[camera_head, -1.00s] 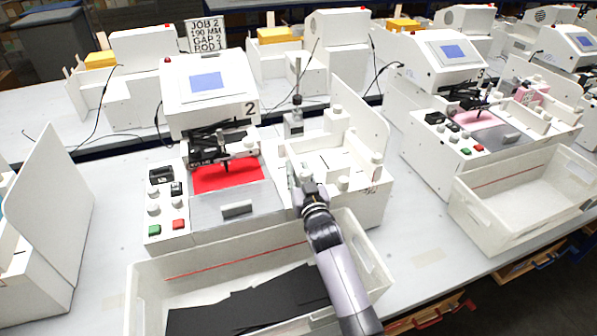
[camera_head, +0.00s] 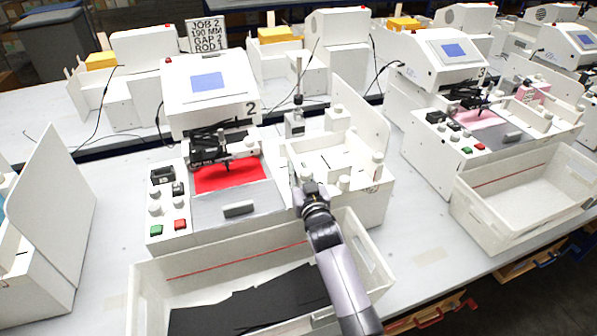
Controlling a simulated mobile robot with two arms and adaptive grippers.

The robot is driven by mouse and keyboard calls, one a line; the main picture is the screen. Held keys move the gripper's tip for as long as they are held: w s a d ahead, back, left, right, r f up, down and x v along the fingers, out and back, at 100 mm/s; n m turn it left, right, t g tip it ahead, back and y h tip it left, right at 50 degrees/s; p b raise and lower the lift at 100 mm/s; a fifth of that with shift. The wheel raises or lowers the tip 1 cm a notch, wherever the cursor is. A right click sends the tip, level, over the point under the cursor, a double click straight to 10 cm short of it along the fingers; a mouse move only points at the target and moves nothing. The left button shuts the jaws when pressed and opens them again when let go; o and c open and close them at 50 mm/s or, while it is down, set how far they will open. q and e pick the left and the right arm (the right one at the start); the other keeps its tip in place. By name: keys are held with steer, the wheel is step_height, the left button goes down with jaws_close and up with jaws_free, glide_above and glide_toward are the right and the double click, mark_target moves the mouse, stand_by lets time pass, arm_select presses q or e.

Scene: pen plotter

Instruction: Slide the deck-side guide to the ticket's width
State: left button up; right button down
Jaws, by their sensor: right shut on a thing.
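The ticket (camera_head: 207,44) stands behind plotter 2 and reads "JOB 2, 190 MM, GAP 2, ROD 1". Plotter 2 (camera_head: 212,122) has a red deck (camera_head: 228,174) under its pen carriage and a grey plate (camera_head: 238,209) in front. My right gripper (camera_head: 303,186) is at the right side of this deck, by the white feed tray, shut on a small part there. My arm and gripper hide most of that part, so I cannot make out the guide's shape or its exact position. My left gripper is not in view.
A white bin (camera_head: 210,266) with black sheets stands in front of plotter 2, under my right arm. A white upright panel (camera_head: 361,125) rises right of the tray. Plotter 3 (camera_head: 440,100) and an empty bin (camera_head: 525,200) stand to the right.

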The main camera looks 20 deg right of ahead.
steer(key=shift+a, duration=0.85)
steer(key=c, duration=1.8)
jaws_free()
steer(key=shift+d, duration=0.15)
steer(key=shift+o, duration=1.4)
steer(key=shift+d, duration=0.35)
steer(key=shift+o, duration=0.5)
steer(key=shift+a, duration=0.15)
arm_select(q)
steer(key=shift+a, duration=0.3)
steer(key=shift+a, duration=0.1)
arm_select(e)
steer(key=shift+s, duration=0.5)
steer(key=s, duration=1.1)
steer(key=shift+a, duration=0.35)
